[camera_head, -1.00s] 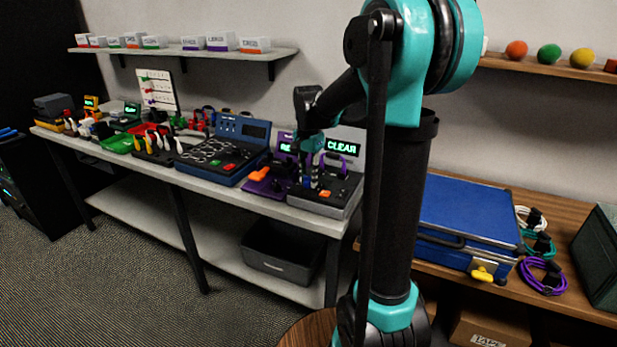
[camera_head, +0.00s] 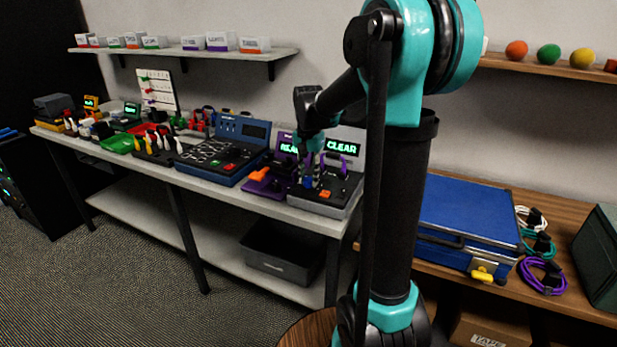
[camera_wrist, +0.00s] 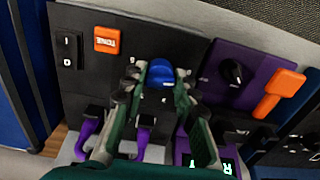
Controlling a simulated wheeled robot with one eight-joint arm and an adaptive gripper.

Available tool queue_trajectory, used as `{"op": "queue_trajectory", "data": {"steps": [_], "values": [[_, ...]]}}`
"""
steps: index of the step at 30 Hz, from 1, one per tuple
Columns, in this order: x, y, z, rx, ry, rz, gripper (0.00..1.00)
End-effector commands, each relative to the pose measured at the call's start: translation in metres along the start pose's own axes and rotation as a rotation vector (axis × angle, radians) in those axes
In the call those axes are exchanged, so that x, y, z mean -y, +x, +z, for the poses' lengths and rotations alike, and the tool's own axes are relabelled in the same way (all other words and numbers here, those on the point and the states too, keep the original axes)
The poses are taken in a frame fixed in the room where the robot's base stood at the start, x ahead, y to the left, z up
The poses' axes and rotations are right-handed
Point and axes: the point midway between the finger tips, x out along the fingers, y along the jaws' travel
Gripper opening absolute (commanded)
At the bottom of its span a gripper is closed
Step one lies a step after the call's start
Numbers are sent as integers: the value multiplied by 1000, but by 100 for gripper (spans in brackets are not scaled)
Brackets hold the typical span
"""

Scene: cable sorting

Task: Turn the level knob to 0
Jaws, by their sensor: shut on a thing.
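A blue knob (camera_wrist: 161,73) stands on the dark top panel of a grey tester (camera_head: 330,203) with a green CLEAR display (camera_head: 343,147). My gripper (camera_wrist: 160,76) is shut on the blue knob, one finger on each side of it; the fingers hide its sides. In the head view my gripper (camera_head: 310,183) reaches down onto this tester, left of its orange button (camera_head: 324,193). I cannot read the knob's scale marks or its exact setting.
A purple tester (camera_wrist: 228,52) with a black knob (camera_wrist: 235,71) and an orange handle (camera_wrist: 278,92) stands close beside. The tester's orange button (camera_wrist: 107,40) and I/O switch (camera_wrist: 68,50) are near my fingers.

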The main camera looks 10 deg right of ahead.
Motion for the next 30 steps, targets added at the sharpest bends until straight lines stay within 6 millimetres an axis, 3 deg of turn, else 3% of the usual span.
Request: {"op": "queue_trajectory", "data": {"steps": [1,6,17,23,30], "values": [[0,0,0,0,0,0,30],[0,0,0,0,0,0,49],[0,-5,0,0,1,0,49],[0,-35,0,0,1,0,49],[0,-84,0,0,1,0,49]]}}
